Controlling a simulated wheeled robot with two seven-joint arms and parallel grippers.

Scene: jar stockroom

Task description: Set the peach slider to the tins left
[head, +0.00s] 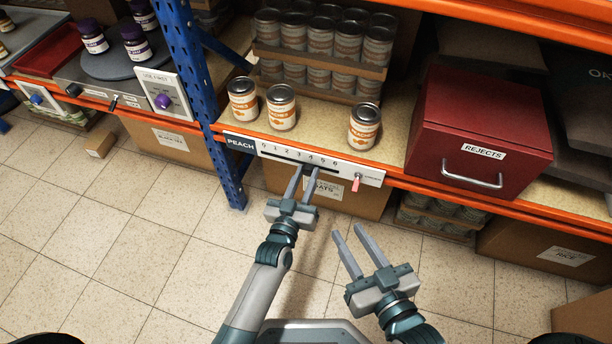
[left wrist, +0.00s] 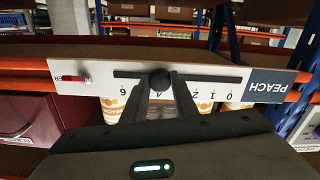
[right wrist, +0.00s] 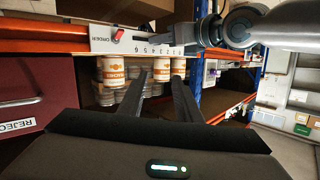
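The peach slider is a white strip (head: 278,154) on the orange shelf edge, with a PEACH label (head: 240,145), a slot and figures 0 to 6. Its black knob (left wrist: 160,79) stands near the 4 in the left wrist view. My left gripper (head: 308,171) is at the strip, its fingers closed in on the knob from both sides. Three loose peach tins stand on the shelf above: two to the left (head: 243,100) (head: 281,107) and one to the right (head: 364,126). My right gripper (head: 348,229) is open and empty, below and in front of the shelf.
Trays packed with tins (head: 318,73) stand behind the loose ones. A small red switch (head: 356,183) sits at the strip's right end. A red REJECTS box (head: 478,125) is on the right. A blue upright (head: 192,85) stands on the left. The floor in front is clear.

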